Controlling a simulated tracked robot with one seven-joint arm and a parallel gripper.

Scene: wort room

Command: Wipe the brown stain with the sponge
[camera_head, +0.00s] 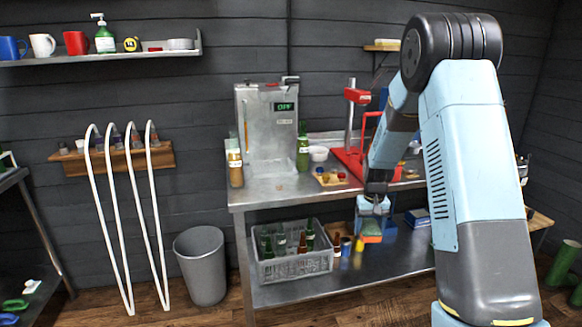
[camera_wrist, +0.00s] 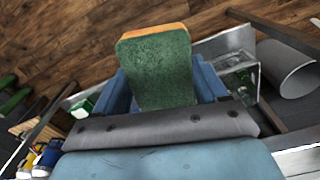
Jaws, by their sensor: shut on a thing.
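My gripper (camera_head: 372,208) is shut on a sponge (camera_head: 371,233) with a green scouring side and an orange side. In the wrist view the sponge (camera_wrist: 155,70) sticks out between the two blue fingers. In the head view it hangs lower in the picture than the tabletop, in front of the lower shelf, touching nothing that I can make out. A small, faint brownish mark (camera_head: 280,187) shows on the steel tabletop (camera_head: 262,197), in front of the grey machine; it may be the stain. The sponge is apart from it, to its right and lower in the picture.
The grey machine (camera_head: 267,125), a brown bottle (camera_head: 235,163), a green bottle (camera_head: 303,150), a wooden tray (camera_head: 329,178) and a red press (camera_head: 352,160) stand on the tabletop. A bottle crate (camera_head: 296,267) sits below. A bin (camera_head: 202,264) stands left.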

